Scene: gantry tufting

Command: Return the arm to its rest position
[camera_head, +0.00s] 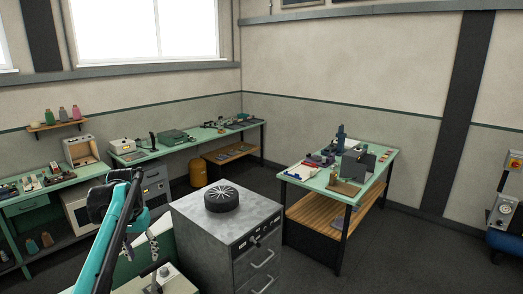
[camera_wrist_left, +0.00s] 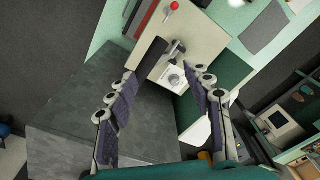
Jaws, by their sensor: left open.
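My left arm (camera_head: 118,225), teal and black, reaches in from the bottom left in the head view, raised and bent at a black joint. Its gripper (camera_head: 140,248) hangs below that joint, in front of the green and beige machine and left of the grey cabinet. In the left wrist view the two padded fingers of the gripper (camera_wrist_left: 163,78) are spread wide apart with nothing held between them. My right gripper is not in view.
A grey drawer cabinet (camera_head: 190,215) with a black finned disc (camera_head: 221,198) on top stands close right of the arm. Green benches with tools line the left and back walls. A green-topped table (camera_head: 310,180) stands at right. Open dark floor (camera_head: 400,250) lies at front right.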

